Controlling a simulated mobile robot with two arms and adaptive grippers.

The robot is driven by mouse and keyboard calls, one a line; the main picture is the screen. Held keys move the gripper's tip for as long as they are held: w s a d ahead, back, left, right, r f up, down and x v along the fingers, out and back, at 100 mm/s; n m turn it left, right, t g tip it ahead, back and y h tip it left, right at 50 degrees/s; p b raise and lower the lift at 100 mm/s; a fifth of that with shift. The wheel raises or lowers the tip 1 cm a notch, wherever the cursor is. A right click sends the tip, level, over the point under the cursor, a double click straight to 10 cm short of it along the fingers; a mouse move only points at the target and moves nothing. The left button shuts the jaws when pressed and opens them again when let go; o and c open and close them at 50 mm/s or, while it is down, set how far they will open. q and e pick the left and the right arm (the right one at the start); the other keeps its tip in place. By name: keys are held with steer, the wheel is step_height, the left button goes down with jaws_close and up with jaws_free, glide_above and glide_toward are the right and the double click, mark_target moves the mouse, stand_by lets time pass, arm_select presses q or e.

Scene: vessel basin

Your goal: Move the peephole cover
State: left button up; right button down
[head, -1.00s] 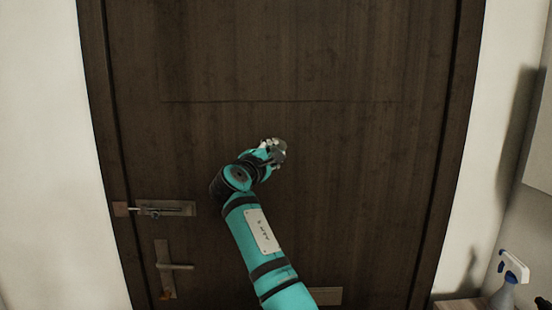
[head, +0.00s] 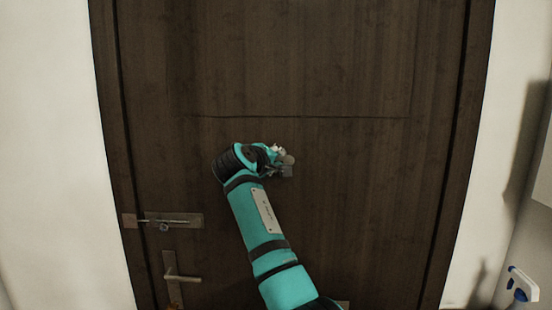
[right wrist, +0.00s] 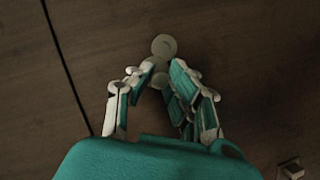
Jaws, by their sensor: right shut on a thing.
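The dark wooden door (head: 330,210) fills the middle of the head view. The peephole cover (right wrist: 164,46) is a small round pale disc in the right wrist view, right at the fingertips. It also shows as a small disc in the head view (head: 288,160). My right gripper (right wrist: 161,68) is shut on the cover, its fingers converging at the disc's lower edge. In the head view my right gripper (head: 281,162) is near the door's middle, below the horizontal groove. The peephole itself cannot be made out. My left gripper is not in view.
A slide bolt (head: 174,220) and a door handle (head: 180,277) are on the door's left side. A spray bottle (head: 521,285) stands at the lower right, by the wall. The door's upper part and right side are clear.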

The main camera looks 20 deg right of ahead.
steer(key=shift+f, duration=0.1)
stand_by(0.4)
steer(key=c, duration=1.2)
jaws_free()
steer(key=v, duration=0.7)
steer(key=shift+s+a, duration=0.2)
steer(key=shift+s, duration=0.05)
